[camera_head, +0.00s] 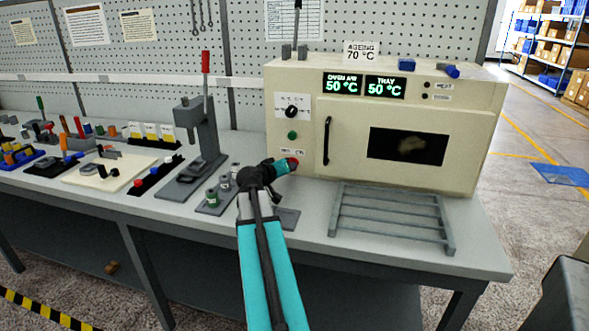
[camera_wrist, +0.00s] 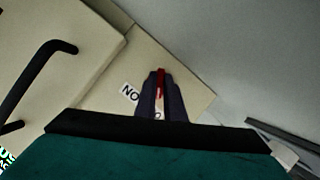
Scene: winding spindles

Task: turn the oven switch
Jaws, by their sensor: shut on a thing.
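The cream oven (camera_head: 345,100) stands at the right of the bench. Its red switch (camera_head: 293,161) is low on the left of the front panel, below a green button (camera_head: 292,135) and a black dial (camera_head: 291,112). My gripper (camera_head: 287,164) reaches it from the front left and is shut on it, hiding part of it. In the wrist view, the red switch (camera_wrist: 161,80) shows as a thin strip between my dark fingers. A small white label (camera_wrist: 130,92) beside them is partly covered. The exact angle of the switch cannot be told.
The black oven door handle (camera_head: 326,140) is just right of my gripper. A grey rack (camera_head: 390,216) lies in front of the oven. A grey press with a red lever (camera_head: 205,110) and small spindles (camera_head: 213,196) stand to the left. Two displays (camera_head: 364,86) read 50 °C.

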